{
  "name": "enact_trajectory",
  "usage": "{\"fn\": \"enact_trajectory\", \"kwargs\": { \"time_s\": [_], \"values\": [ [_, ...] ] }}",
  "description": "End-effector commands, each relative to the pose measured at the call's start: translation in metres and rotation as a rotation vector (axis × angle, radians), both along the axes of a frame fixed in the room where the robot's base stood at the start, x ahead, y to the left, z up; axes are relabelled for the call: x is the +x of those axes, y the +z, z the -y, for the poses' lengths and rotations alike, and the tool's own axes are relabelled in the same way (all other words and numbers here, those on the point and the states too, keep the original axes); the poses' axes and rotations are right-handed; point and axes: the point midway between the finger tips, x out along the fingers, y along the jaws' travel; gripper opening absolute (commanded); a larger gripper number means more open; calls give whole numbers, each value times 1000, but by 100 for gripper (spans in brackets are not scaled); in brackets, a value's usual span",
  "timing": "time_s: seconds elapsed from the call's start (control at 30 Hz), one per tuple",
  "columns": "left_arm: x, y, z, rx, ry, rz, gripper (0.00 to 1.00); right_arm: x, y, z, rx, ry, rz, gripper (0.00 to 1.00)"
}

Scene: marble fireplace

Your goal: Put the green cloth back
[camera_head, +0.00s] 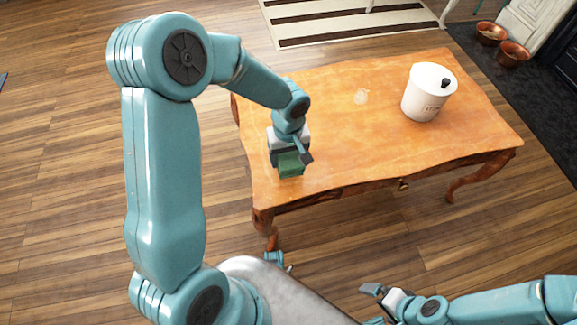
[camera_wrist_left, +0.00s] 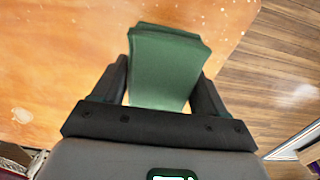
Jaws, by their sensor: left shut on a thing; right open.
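The green cloth (camera_head: 290,165) is a folded, dark green pad at the left end of the wooden table (camera_head: 340,130). My left gripper (camera_head: 291,155) is shut on the cloth, pointing down at the tabletop. In the left wrist view the cloth (camera_wrist_left: 165,65) sits between the two black fingers of the left gripper (camera_wrist_left: 160,85), close to the table's edge. I cannot tell whether the cloth touches the table. My right gripper (camera_head: 372,292) is open and empty, low in front of the table.
A small pale spot (camera_head: 361,96) is on the middle of the tabletop. Two brown bowls (camera_head: 491,33) stand on the floor at the far right. The table's middle is mostly clear.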

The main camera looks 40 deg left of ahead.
Motion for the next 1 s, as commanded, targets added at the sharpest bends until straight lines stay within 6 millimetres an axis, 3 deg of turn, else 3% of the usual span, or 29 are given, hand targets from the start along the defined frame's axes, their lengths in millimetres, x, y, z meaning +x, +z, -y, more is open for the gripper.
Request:
{"fn": "enact_trajectory", "kwargs": {
  "time_s": [0.3, 0.7, 0.73, 0.8, 1.0],
  "values": [
    [0, -43, 0, -1, 0, -2, 45, 0, -15, 0, 0, 0, 0, 100],
    [0, -48, 0, 0, 0, 0, 45, 0, -19, 0, 0, 0, 0, 100],
    [0, -47, 0, 0, 0, 0, 80, 0, -18, 0, 0, 0, 0, 100],
    [0, -46, 0, 0, 0, 0, 98, 0, -17, 0, 0, 0, 0, 100],
    [0, -46, 0, 0, 0, 0, 98, 0, -17, 0, 0, 0, 0, 100]
  ]
}}
